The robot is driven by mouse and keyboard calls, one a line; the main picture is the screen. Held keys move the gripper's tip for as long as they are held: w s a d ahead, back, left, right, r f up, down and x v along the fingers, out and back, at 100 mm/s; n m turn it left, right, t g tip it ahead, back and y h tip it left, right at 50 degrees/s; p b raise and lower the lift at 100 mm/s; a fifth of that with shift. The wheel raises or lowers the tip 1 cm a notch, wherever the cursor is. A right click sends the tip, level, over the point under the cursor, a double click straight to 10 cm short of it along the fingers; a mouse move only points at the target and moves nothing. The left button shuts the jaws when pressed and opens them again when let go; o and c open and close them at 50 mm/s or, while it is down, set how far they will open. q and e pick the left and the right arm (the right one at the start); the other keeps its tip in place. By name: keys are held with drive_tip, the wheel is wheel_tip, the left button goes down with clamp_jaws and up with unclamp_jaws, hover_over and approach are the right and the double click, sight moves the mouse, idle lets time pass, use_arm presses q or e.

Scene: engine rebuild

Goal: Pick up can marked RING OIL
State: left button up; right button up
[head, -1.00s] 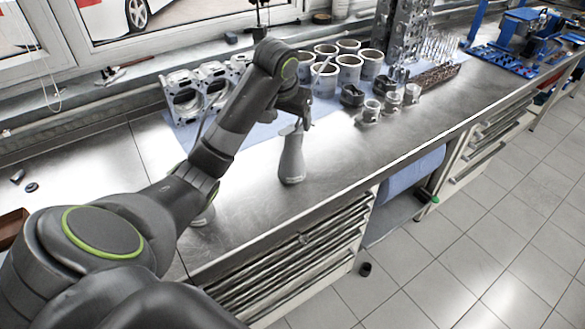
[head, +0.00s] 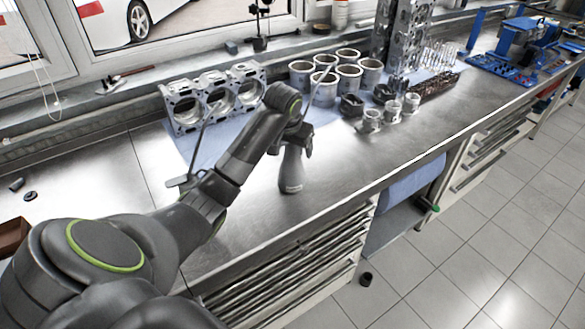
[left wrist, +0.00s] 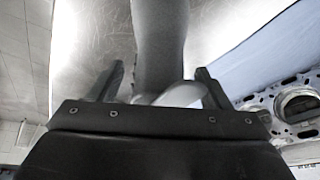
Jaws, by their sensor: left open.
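A grey can (head: 291,172) with a narrow neck stands upright on the metal bench in the head view. A thin spout seems to rise behind my wrist. No label is readable. My left gripper (head: 300,138) is at the can's upper part, seen from above and behind. In the left wrist view the can (left wrist: 160,45) stands between the two fingers of my left gripper (left wrist: 158,82), which are apart with gaps on both sides. My right gripper is not in view.
Bare bench lies right of the can.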

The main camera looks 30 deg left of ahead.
use_arm(q)
drive_tip(key=shift+c, duration=0.3)
clamp_jaws()
drive_tip(key=shift+r, duration=0.15)
